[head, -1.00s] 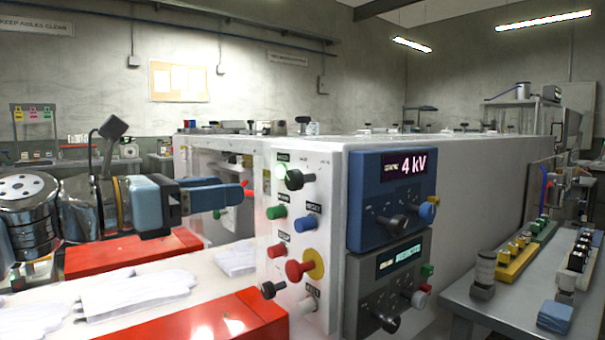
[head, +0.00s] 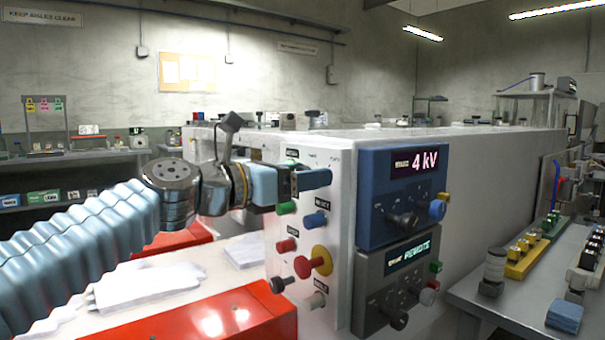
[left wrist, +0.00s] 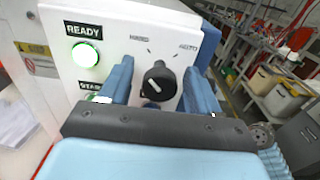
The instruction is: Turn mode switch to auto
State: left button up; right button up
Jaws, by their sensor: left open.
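The mode switch (left wrist: 158,83) is a black knob with a white mark on the white panel, seen in the left wrist view. An AUTO label (left wrist: 187,47) is up and right of it, and a blurred label (left wrist: 139,38) is up and left. The mark seems tilted up-left, away from AUTO. My left gripper (left wrist: 159,68) is open, with one blue finger on each side of the knob; contact cannot be told. In the head view my left gripper (head: 316,180) is at the upper panel and hides the switch. My right gripper is not in view.
A lit green READY lamp (left wrist: 85,55) is left of the knob. Below the gripper are a blue button (head: 315,220), a red button (head: 287,245) and a red emergency knob (head: 304,267) on yellow.

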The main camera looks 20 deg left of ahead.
pick_arm(q)
jog(key=c, duration=1)
jog(key=shift+m, duration=0.4)
jog(key=m+b, duration=0.1)
jog(key=m, duration=0.2)
jog(key=shift+m, duration=0.4)
jog(key=m, duration=0.2)
jog(key=m+b, duration=0.1)
jog(key=m, duration=0.1)
jog(key=shift+s+d+f+m, duration=0.1)
jog(key=shift+f+m, duration=0.05)
jog(key=shift+m, duration=0.15)
jog(key=m+b, duration=0.2)
jog(key=m, duration=0.2)
jog(key=shift+m, duration=0.3)
jog(key=m+b, duration=0.1)
jog(key=m, duration=0.3)
jog(key=shift+f+b, duration=0.1)
jog(key=shift+b, duration=0.2)
jog(key=shift+d, duration=0.1)
